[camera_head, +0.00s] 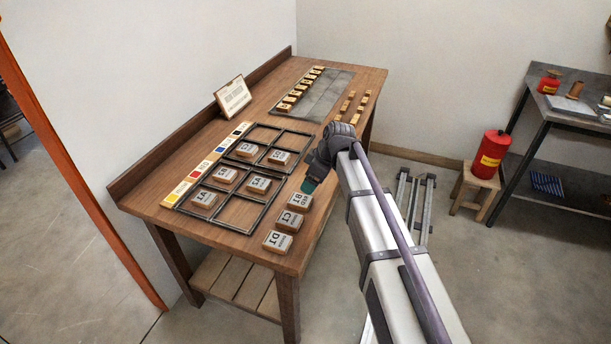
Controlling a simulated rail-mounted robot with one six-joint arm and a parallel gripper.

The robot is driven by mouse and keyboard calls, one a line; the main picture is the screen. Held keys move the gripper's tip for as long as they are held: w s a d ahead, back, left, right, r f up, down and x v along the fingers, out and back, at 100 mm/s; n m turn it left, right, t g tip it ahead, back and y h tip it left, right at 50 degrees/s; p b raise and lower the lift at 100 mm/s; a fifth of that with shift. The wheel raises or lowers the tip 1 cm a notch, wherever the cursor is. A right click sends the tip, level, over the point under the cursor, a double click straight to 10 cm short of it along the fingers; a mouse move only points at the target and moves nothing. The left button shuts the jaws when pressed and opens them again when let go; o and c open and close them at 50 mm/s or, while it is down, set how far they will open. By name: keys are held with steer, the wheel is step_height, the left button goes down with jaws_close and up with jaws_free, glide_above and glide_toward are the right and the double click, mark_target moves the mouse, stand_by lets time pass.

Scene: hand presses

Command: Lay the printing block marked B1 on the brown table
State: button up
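The printing block marked B1 (299,203), a light block with "RED B1" on its top, is at the right edge of the brown table (236,242), in line with blocks C1 (288,221) and D1 (277,242). My gripper (308,186) reaches down close to B1, just behind it in the picture. Its dark green tip is small and partly hidden by my arm, so I cannot tell whether it is open or shut, or whether it touches B1.
A dark frame (238,227) with several compartments holds several lettered blocks, including V1 (204,200). A colour strip (205,167) lies along its left. A grey tray (325,95) and small gold pieces lie farther back. A sign (233,97) stands at the back rail.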

steer(key=shift+v, duration=0.75)
steer(key=s+d+m+h, duration=0.2)
steer(key=s+d+m, duration=0.5)
steer(key=s, duration=0.4)
steer(key=s+d+f+m+g+h, duration=0.1)
steer(key=s+d+m+h, duration=0.1)
steer(key=s+d+m, duration=0.5)
steer(key=s+d, duration=0.2)
steer(key=s, duration=0.3)
steer(key=shift+s+g, duration=0.3)
steer(key=shift+s, duration=0.05)
